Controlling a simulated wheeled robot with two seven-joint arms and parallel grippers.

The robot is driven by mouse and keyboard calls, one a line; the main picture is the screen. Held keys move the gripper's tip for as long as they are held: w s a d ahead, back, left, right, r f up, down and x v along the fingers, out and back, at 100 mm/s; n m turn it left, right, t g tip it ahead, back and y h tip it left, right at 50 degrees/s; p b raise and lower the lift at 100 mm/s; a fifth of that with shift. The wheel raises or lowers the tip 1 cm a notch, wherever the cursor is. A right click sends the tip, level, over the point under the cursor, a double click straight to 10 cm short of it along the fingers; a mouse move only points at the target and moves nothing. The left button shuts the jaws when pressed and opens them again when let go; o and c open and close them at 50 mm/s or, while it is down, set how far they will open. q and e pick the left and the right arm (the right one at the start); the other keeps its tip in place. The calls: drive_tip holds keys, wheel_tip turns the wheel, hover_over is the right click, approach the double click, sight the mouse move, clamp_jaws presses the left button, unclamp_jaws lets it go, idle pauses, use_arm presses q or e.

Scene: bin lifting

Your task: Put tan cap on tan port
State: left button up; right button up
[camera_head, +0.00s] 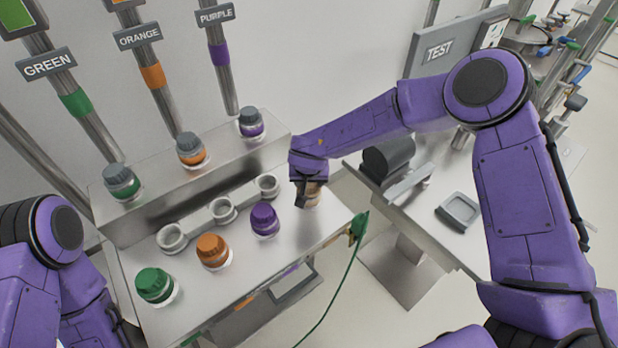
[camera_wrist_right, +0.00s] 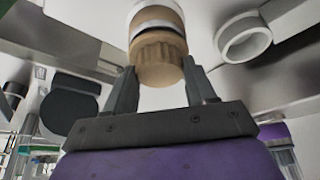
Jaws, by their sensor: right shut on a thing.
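The tan cap (camera_wrist_right: 158,62) has a ribbed side and sits between the two fingers of my right gripper (camera_wrist_right: 162,90), which is shut on it. A dark band and a white ring lie just beyond the cap; I cannot tell whether the cap touches the part behind it. In the head view my right gripper (camera_head: 307,195) is at the right end of the bench's front row, with a little of the tan cap (camera_head: 314,192) showing. A tan port cannot be made out clearly. My left arm shows at the left edge, but its gripper is out of view.
The purple cap (camera_head: 265,220), orange cap (camera_head: 212,250) and green cap (camera_head: 154,285) stand left of my right gripper. White open sockets (camera_head: 222,210) lie behind them. Grey-topped bottles (camera_head: 191,150) stand on the raised shelf. A green cable (camera_head: 335,285) hangs at the front edge.

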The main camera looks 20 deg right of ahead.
drive_tip(key=shift+s+f, duration=0.1)
drive_tip(key=shift+f, duration=0.2)
idle(0.4)
drive_tip(key=o, duration=1.6)
drive_tip(key=b+v, duration=0.1)
drive_tip(key=v, duration=0.9)
drive_tip(key=shift+r, duration=0.25)
